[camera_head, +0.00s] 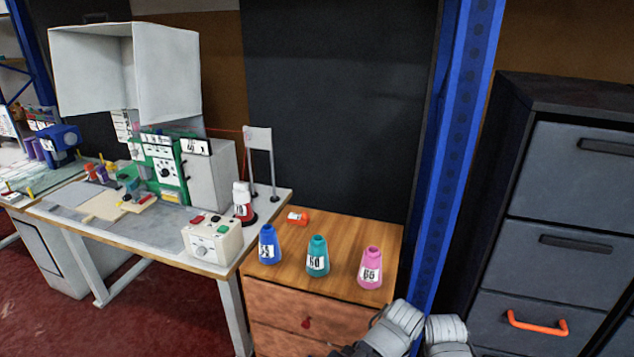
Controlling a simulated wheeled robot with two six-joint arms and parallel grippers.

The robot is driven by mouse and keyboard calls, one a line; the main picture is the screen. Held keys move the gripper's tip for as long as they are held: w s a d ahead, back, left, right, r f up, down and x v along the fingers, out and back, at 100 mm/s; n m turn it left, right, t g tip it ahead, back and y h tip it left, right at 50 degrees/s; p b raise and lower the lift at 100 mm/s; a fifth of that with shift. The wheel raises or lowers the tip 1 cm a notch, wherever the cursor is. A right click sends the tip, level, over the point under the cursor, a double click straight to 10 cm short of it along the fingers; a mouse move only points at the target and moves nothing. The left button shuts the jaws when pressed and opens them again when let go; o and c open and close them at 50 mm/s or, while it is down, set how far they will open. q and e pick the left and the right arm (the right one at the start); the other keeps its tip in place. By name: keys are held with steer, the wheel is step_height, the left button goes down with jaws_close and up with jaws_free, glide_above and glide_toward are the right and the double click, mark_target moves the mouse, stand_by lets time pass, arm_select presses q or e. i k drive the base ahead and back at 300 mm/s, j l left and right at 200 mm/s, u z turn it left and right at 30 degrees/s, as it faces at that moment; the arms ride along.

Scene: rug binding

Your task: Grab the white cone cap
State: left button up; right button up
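A small upright item with a white cap-like top (240,187) stands at the right side of the white worktable (215,268). Below the white top it has a red body with a white label (243,211) and a dark base. It is too small to tell whether the white top is a separate cone cap. No gripper fingers can be made out. Only grey rounded parts of my own arm show at the bottom right edge, apart from this item.
Blue (268,246), teal (317,258) and pink (370,268) cones stand on the wooden drawer cabinet (340,292), with a small orange item (298,217) behind. A control box (212,241) sits at the table's front. A blue post (452,150) and grey filing cabinet (570,180) stand right.

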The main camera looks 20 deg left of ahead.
mark_target(240, 193)
steer(key=j+z, duration=0.35)
steer(key=k+j+z, duration=0.1)
steer(key=j+z, duration=0.2)
steer(key=j, duration=0.2)
steer(key=k+j+z, duration=0.1)
steer(key=j+z, duration=0.25)
steer(key=k+j+z, duration=0.3)
steer(key=j, duration=0.2)
steer(key=k+j, duration=0.2)
steer(key=j, duration=0.2)
steer(key=k+j+z, duration=0.1)
steer(key=j, duration=0.3)
steer(key=k+j, duration=0.25)
steer(key=j, duration=0.15)
steer(key=k+j, duration=0.2)
steer(key=j, duration=0.2)
steer(key=j+z, duration=0.05)
